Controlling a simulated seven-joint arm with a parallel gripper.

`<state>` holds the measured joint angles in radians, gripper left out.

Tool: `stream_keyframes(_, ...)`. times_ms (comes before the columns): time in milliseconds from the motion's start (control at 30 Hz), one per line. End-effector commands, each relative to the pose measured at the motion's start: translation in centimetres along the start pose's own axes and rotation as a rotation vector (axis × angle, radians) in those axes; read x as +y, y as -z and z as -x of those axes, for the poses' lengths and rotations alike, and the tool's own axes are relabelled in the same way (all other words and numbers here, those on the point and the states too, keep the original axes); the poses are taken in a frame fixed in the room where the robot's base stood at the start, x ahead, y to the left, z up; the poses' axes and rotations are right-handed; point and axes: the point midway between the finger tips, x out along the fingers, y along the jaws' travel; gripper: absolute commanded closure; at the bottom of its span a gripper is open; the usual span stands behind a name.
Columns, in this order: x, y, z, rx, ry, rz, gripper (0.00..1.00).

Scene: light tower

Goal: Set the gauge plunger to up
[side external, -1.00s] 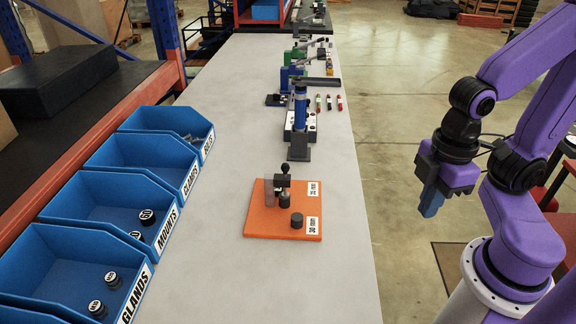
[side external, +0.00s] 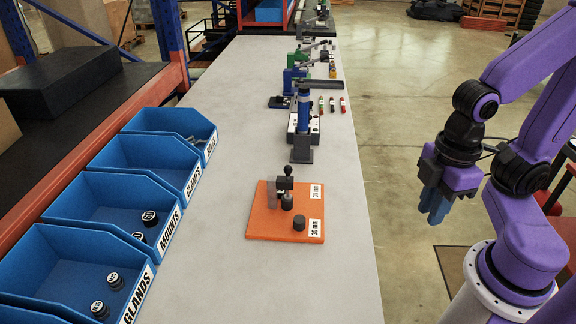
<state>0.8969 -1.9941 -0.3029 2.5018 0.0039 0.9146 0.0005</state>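The gauge stands on an orange plate (side external: 262,222) at the near part of the grey bench. Its dark plunger (side external: 287,171) has a round knob at the top and a dark block and cylinder below it. A clear upright piece stands on its left. Whether the plunger is up or down I cannot tell. My gripper (side external: 434,217) hangs off the bench's right side, well apart from the gauge, with its blue fingers pointing down. The fingers look close together with nothing visible in them; how far apart they are is unclear.
A short black cylinder (side external: 299,224) sits on the plate by a "30 mm" label. Blue bins (side external: 60,262) line the left side, some holding black pieces. A blue and grey press (side external: 303,125) stands behind the gauge. The bench between plate and right edge is clear.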

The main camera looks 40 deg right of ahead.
Motion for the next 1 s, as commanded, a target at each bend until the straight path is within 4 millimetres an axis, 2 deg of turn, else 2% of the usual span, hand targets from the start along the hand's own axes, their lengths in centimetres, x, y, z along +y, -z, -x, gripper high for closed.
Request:
stream_keyframes(33, 0.1, 0.0, -0.1, -0.011, 0.006, -0.016, 0.61)
stream_keyframes(67, 0.1, -0.1, -0.2, -0.022, 0.013, -0.032, 0.55)
stream_keyframes(167, 0.4, -0.2, -0.8, -0.081, 0.057, -0.129, 0.55)
stream_keyframes(367, 1.0, -0.1, -2.3, -0.269, 0.246, -0.473, 0.55)
stream_keyframes(633, 2.5, 2.2, -3.5, -0.453, 0.596, -0.964, 0.55)
stream_keyframes(867, 6.2, 5.2, -4.3, -0.514, 0.959, -1.364, 0.55)
stream_keyframes(1000, 10.0, 6.7, -4.9, -0.497, 1.207, -1.594, 0.55)
